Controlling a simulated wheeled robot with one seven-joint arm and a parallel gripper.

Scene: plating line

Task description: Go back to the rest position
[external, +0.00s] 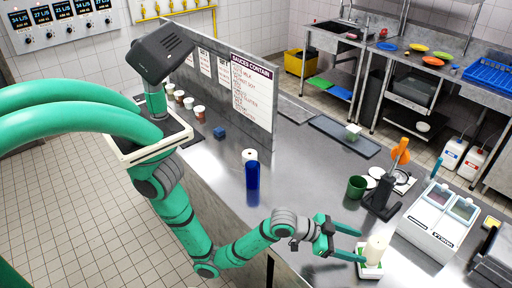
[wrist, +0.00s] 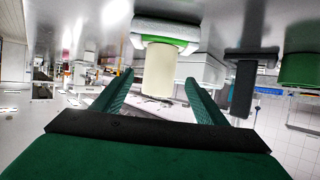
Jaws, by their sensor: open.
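My gripper (external: 347,244) is at the near right end of the steel counter in the external view, its two green fingers apart. In the wrist view the fingers of my gripper (wrist: 153,102) are also apart. A cream cylinder (external: 376,247) stands upright on a small green and white base just beyond the fingertips. In the wrist view this cylinder (wrist: 160,70) appears upside down, between and beyond the fingers. I cannot tell from these views whether a finger touches it.
A blue cylinder (external: 252,176) and a blue cube (external: 219,132) are farther left. The counter between is mostly clear.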

